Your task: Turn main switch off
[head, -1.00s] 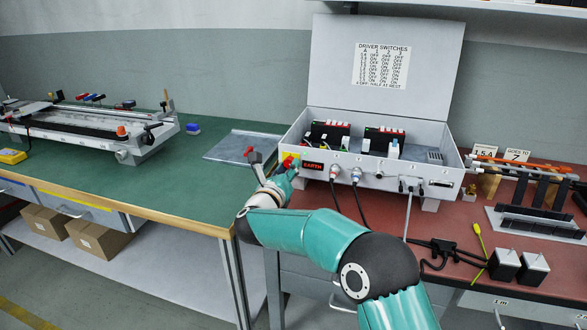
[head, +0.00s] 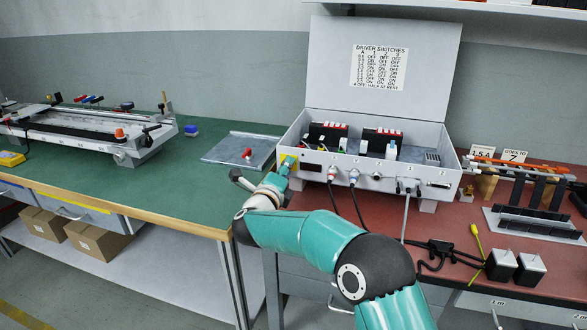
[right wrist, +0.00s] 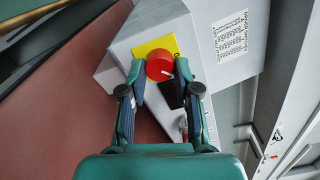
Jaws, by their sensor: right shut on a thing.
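The main switch is a red round knob (right wrist: 159,66) on a yellow plate (right wrist: 150,47), seen close in the right wrist view. A white mark shows on the knob. The yellow plate (head: 287,160) is at the left end of the grey control box's front (head: 378,182) in the head view, where my gripper mostly hides the knob. My right gripper (head: 284,168) is at the switch. In the right wrist view its two fingertips (right wrist: 161,72) are shut on the knob, one on each side. The display window (head: 311,167) beside the switch is dark. My left gripper is out of view.
The box lid (head: 378,70) stands open with a switch chart. Cables hang from the box front onto the red-brown bench (head: 372,212). A grey tray (head: 228,150) with a small red item lies left on the green bench (head: 165,185). A rack stands at the right.

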